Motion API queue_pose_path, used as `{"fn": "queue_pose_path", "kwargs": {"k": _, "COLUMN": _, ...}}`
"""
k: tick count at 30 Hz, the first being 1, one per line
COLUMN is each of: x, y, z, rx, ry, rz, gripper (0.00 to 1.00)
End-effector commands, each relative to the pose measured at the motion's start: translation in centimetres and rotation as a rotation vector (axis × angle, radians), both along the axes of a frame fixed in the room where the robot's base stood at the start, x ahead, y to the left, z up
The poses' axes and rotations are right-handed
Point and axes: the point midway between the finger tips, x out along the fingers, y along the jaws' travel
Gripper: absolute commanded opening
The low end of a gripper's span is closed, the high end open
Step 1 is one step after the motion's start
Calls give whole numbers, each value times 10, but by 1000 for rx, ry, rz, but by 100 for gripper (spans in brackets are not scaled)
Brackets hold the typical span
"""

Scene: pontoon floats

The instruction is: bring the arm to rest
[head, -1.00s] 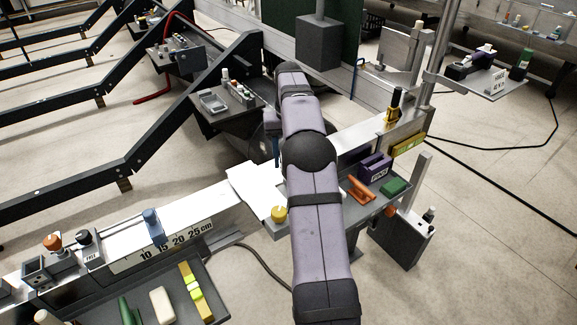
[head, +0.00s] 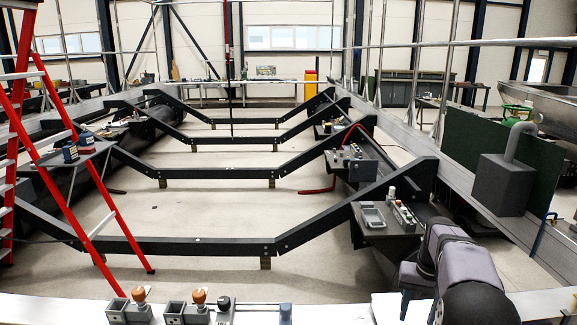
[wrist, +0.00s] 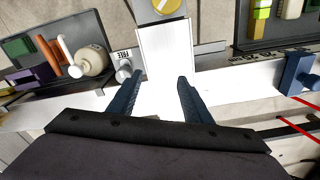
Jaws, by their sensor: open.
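My gripper (wrist: 158,95) is open in the wrist view, its two dark blue fingers apart with nothing held between them. A white sheet (wrist: 168,60) lies below and beyond the fingertips on a pale beam. In the head view my arm is at the lower right, bent, with its nearer part cut off by the bottom edge. My gripper's fingers (head: 418,303) show only partly there, low beside the arm, near the white sheet (head: 388,309).
In the wrist view, a tray at left holds a pale bottle (wrist: 90,62), orange tool (wrist: 48,52) and purple box (wrist: 32,79). A blue clamp (wrist: 298,72) sits right. In the head view, a grey box (head: 503,184) stands right and a red ladder (head: 55,140) left.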

Motion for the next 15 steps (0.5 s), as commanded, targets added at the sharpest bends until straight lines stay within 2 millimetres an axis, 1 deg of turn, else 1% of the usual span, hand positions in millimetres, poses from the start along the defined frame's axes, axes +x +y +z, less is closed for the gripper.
{"fn": "queue_pose_path", "kwargs": {"k": 1, "x": -6, "y": 17, "z": -2, "rx": -3, "ry": -9, "rz": 25, "gripper": 45}}
{"fn": "queue_pose_path", "kwargs": {"k": 5, "x": -23, "y": 53, "z": -11, "rx": -11, "ry": -34, "rz": 78, "gripper": 45}}
{"fn": "queue_pose_path", "kwargs": {"k": 8, "x": -41, "y": 79, "z": -19, "rx": -17, "ry": -55, "rz": 120, "gripper": 45}}
{"fn": "queue_pose_path", "kwargs": {"k": 11, "x": -63, "y": 104, "z": -28, "rx": -20, "ry": -75, "rz": 161, "gripper": 45}}
{"fn": "queue_pose_path", "kwargs": {"k": 15, "x": -100, "y": 136, "z": -41, "rx": -25, "ry": -104, "rz": 218, "gripper": 45}}
